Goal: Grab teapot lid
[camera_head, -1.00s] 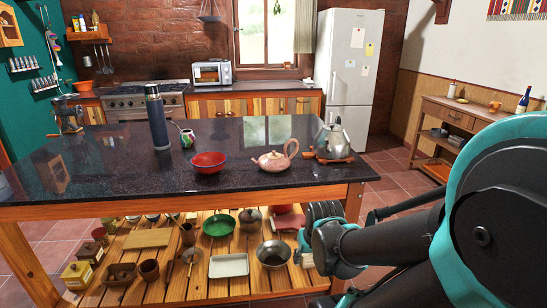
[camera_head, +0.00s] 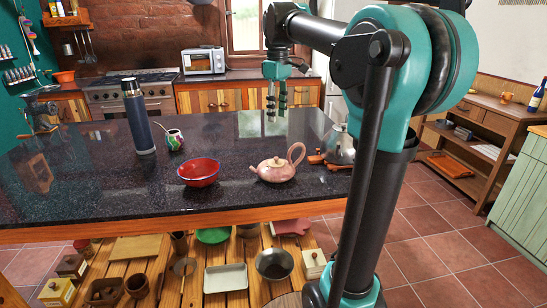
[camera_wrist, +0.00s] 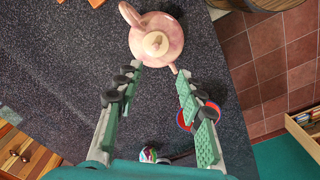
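The pink teapot (camera_head: 274,173) stands upright on the dark counter, its handle to the right in the head view. Its lid (camera_head: 276,162), with a small knob, sits on top. In the wrist view the teapot (camera_wrist: 168,22) is at the top middle, and its round lid (camera_wrist: 155,44) is seen from above. My gripper (camera_head: 277,117) points down above the counter and appears behind the teapot in the head view. In the wrist view my gripper (camera_wrist: 158,72) has its two fingers spread, with nothing between them. The fingertips are apart from the lid.
A red bowl (camera_head: 199,169) stands left of the teapot. A metal kettle (camera_head: 340,146) is close on its right, partly hidden by my arm. The counter's front left is clear.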

